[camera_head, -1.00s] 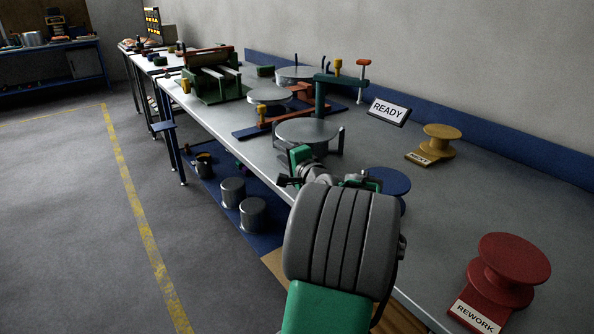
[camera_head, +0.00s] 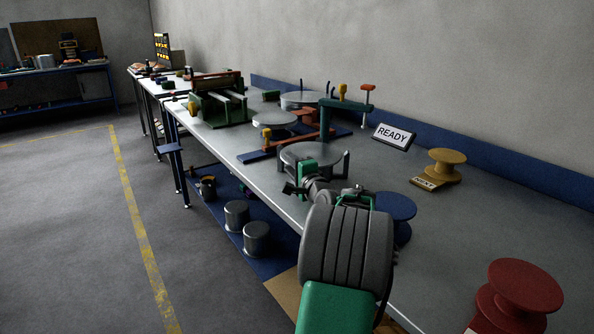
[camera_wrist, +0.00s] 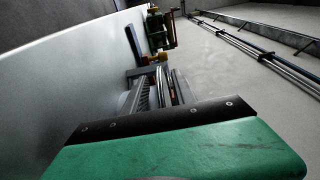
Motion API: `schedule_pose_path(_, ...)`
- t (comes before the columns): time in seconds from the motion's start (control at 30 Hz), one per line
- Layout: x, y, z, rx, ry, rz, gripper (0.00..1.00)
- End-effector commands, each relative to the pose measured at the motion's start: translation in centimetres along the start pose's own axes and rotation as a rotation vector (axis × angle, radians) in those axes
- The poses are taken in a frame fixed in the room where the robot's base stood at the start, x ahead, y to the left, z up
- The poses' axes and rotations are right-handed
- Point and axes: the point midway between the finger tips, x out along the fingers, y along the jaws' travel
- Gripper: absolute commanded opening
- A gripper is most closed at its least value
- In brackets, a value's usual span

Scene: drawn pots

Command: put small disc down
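My gripper shows in the wrist view (camera_wrist: 155,88) as two ribbed grey fingers beyond a green and black palm, pointing along the bench. A pale rounded edge shows beside the left finger; I cannot tell whether it is a held disc. In the head view my arm hides the fingertips. Grey discs are on the bench: one on a dark-legged stand (camera_head: 310,155) just beyond my wrist, a smaller one (camera_head: 274,118) behind it, and a wide one (camera_head: 302,99) farther back. I cannot tell which is the small disc.
A blue round-topped stand (camera_head: 395,206) is right of my wrist. A yellow spool stand (camera_head: 446,160), a red spool stand (camera_head: 525,285) and a READY sign (camera_head: 394,136) are on the right. The steel bench (camera_head: 440,225) is bare between them. Metal cylinders (camera_head: 257,238) stand on the lower shelf.

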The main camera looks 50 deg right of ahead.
Motion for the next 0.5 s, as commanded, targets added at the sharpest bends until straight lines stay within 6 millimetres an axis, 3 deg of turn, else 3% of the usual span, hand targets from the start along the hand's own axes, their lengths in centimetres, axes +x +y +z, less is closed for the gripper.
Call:
schedule_pose_path(0.37,0.81,0.03,0.03,0.000,0.000,0.001,0.33)
schedule_pose_path(0.5,0.80,0.03,0.04,0.000,0.000,0.001,0.21)
